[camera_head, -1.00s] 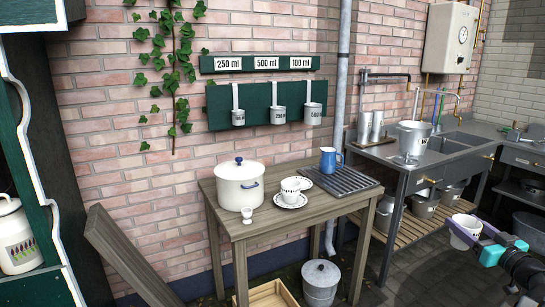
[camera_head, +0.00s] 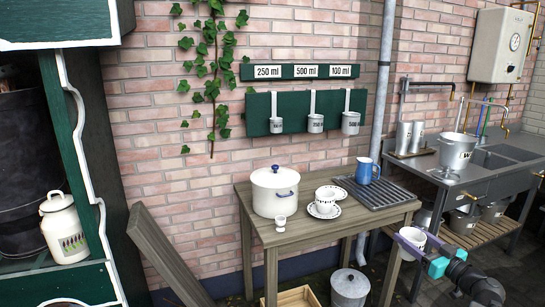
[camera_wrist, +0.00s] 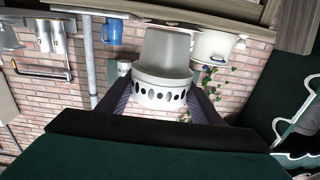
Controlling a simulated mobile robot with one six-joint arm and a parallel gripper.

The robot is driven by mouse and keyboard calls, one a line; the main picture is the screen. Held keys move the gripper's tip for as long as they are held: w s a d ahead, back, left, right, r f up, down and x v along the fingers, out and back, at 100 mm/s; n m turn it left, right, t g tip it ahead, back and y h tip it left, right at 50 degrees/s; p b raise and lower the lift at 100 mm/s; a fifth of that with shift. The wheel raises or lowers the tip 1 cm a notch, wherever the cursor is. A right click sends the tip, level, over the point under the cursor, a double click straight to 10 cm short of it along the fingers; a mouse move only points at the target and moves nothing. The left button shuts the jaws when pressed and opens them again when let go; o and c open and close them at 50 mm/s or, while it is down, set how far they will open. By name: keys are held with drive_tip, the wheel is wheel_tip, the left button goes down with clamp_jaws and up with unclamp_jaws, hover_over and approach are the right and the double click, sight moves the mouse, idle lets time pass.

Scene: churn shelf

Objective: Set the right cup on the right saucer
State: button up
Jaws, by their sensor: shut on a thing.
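My gripper (camera_head: 415,248) is shut on a white cup (camera_head: 411,237), held in the air to the right of the wooden table. In the wrist view this cup (camera_wrist: 160,95) sits between the fingers, with a band of dark oval spots. A second white cup (camera_head: 327,194) stands on the front saucer (camera_head: 324,213) on the table. The other saucer (camera_head: 339,191) lies just behind it to the right, partly hidden by that cup, and its visible part is bare.
The wooden table (camera_head: 290,244) also bears a white lidded pot (camera_head: 275,193), a small white egg-cup-like vessel (camera_head: 281,222), a blue jug (camera_head: 366,171) and a dark drain rack (camera_head: 377,193). A metal sink bench (camera_head: 450,178) stands to the right. A lidded bucket (camera_head: 350,288) is below.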

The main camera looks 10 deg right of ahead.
drive_tip(key=w+a+f+n+g+y+p, duration=0.1)
drive_tip(key=w+a+f+n+y+p, duration=0.15)
drive_tip(key=a, duration=0.75)
drive_tip(key=w+a+f+n+g+y+p, duration=0.1)
drive_tip(key=w+a+n+g+y, duration=0.2)
drive_tip(key=a, duration=0.7)
drive_tip(key=s+a+f+n+g+y, duration=0.1)
drive_tip(key=s+a+y, duration=0.1)
drive_tip(key=a, duration=0.5)
drive_tip(key=s+a+n+g+y+p, duration=0.1)
drive_tip(key=s+a+g+y, duration=0.1)
drive_tip(key=a, duration=0.5)
drive_tip(key=shift+a+f+y, duration=0.35)
drive_tip(key=shift+a, duration=0.05)
drive_tip(key=shift+d+n, duration=0.15)
drive_tip(key=shift+n, duration=0.1)
drive_tip(key=shift+s, duration=0.15)
